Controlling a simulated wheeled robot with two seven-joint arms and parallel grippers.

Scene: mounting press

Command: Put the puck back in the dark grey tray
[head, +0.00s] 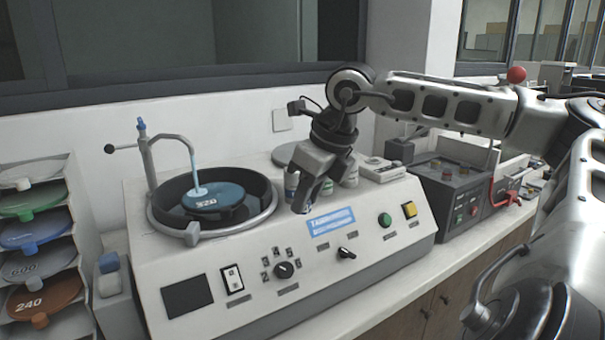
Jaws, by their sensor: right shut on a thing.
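My right gripper (304,198) points down over the back right part of the white machine's top, above its blue label. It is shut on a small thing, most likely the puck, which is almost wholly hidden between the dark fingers. I cannot make out the puck's shape or tilt. No dark grey tray can be told for sure in the head view. My left gripper is not in view.
The white grinding machine (290,255) has a round bowl with a blue disc (212,196) and a bent water tap. Bottles (350,172) stand close behind my gripper. A dark control box (460,190) is at right. A disc rack (35,240) is at left.

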